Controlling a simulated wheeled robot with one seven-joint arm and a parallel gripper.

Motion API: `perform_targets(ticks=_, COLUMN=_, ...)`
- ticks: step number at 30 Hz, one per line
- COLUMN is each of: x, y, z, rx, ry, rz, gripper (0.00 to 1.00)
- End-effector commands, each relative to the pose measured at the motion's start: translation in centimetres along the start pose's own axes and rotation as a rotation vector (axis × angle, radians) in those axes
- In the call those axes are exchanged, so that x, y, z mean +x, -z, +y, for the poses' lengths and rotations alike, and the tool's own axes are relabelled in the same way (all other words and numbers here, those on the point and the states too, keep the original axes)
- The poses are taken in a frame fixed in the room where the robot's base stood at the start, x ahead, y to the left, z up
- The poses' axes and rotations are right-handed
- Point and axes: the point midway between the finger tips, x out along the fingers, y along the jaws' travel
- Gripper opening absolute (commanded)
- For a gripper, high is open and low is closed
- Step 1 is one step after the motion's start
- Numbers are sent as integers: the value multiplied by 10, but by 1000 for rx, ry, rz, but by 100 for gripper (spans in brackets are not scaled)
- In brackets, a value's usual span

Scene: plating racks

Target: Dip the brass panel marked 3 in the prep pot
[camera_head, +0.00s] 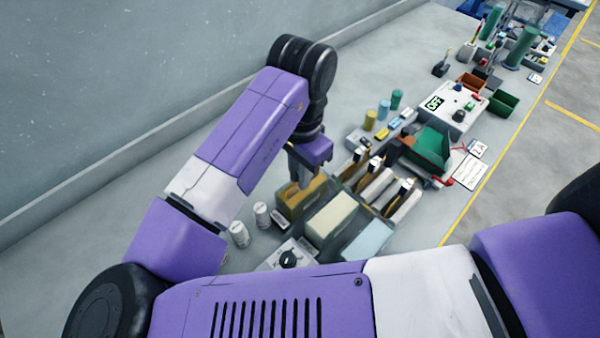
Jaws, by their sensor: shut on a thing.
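My gripper (299,174) points down over the nearest-left of three open rectangular pots, the one with amber-brown contents (303,196). It is shut on a thin panel, which is mostly hidden by the fingers and the pot. The mark on the panel cannot be read, and I cannot tell how deep it sits. Beside that pot are one with cream contents (332,216) and one with pale blue contents (366,242). No label shows which is the prep pot.
Racks with several upright panels and dark clips (380,184) stand just right of the pots. Two white cylinders (262,215) and a box with a black knob (289,259) are close by. Further off are a green tray (432,146) and a white box reading OFF (456,108).

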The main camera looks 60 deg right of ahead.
Motion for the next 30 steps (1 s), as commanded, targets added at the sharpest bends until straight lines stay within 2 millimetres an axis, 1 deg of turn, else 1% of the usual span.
perform_targets(ticks=1, x=-6, y=0, z=0, rx=0, ry=0, rz=1, gripper=0)
perform_targets(ticks=30, x=-58, y=-1, z=0, rx=0, ry=0, rz=0, gripper=0)
